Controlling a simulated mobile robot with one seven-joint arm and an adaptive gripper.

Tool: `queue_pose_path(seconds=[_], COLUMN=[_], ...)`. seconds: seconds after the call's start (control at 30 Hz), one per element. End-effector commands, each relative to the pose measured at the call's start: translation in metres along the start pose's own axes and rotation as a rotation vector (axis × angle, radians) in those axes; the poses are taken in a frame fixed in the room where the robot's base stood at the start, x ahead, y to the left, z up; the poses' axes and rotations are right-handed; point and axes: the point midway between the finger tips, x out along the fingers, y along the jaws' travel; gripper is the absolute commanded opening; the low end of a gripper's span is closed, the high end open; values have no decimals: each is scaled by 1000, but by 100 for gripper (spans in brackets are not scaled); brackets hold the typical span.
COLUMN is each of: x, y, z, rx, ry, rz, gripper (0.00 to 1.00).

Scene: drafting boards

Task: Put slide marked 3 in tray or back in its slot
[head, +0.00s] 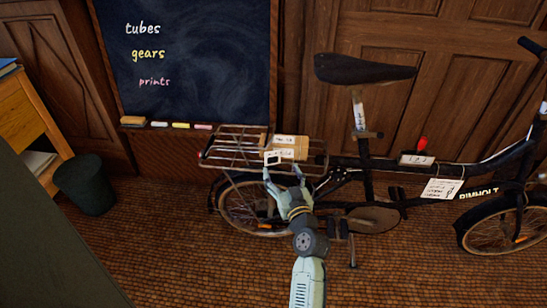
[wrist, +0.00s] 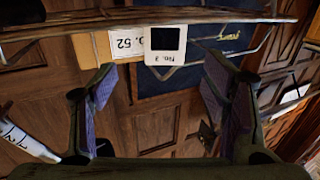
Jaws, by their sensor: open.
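A small white-framed slide (wrist: 166,44) with a dark square window shows in the wrist view, its edge print upside down and seemingly including a 3. In the head view the slide (head: 273,159) is at the bicycle's rear rack (head: 232,147), by a tan box (head: 300,148) with white labels. My gripper (wrist: 160,80) is open and empty, its two fingers apart with the slide just beyond their tips. In the head view my gripper (head: 283,177) is just below the slide at the rack's front side. I cannot make out a tray or slot for the slide.
The black bicycle stands before wooden panelling, with its saddle (head: 363,69) above and right of the rack. A chalkboard (head: 190,70) has chalks on its ledge (head: 165,125). A dark bin (head: 85,184) stands left. A paper tag (head: 441,188) hangs on the frame.

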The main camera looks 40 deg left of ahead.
Motion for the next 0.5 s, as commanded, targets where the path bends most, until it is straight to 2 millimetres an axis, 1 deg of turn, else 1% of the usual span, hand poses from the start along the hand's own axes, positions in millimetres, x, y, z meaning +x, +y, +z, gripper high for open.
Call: queue_pose_path(seconds=[0.03,0.17,0.23,0.37,0.5], x=[6,14,21,42,59], y=[-1,-2,-3,-8,-8], z=[-1,-2,-6,-12,-8], rx=[0,0,0,0,0], ry=[-1,0,1,1,1], rz=[-2,-2,-2,-3,-1], gripper=[68,68,68,68,68])
